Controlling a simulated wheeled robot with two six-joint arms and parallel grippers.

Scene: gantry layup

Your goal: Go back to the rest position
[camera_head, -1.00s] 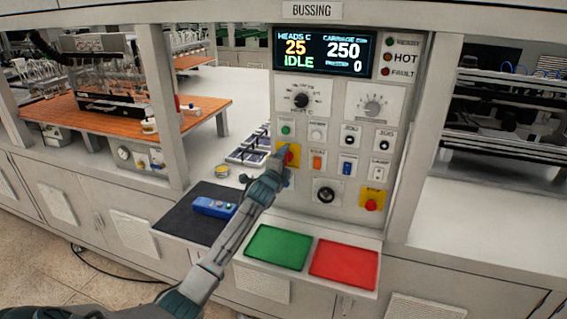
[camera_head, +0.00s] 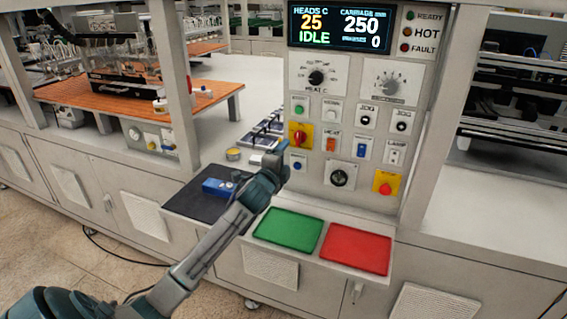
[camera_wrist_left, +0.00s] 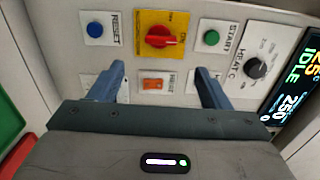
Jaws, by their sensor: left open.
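My left gripper (camera_head: 284,150) is in front of the lower left part of the grey control panel (camera_head: 313,183), close to the blue reset button (camera_head: 297,166). In the left wrist view my left gripper (camera_wrist_left: 160,85) is open with two blue fingers apart and nothing between them. Beyond the fingers are the red rotary switch (camera_wrist_left: 160,37) on its yellow plate and an orange rocker (camera_wrist_left: 153,84). I cannot tell from the head view how far the fingertips are from the panel. My right gripper is not in view.
The panel display (camera_head: 341,27) reads IDLE. A green tray (camera_head: 288,230) and a red tray (camera_head: 356,249) lie on the shelf below the panel. A blue device (camera_head: 219,187) lies on a black mat (camera_head: 190,200) to the left. A grey post (camera_head: 181,80) stands left of the panel.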

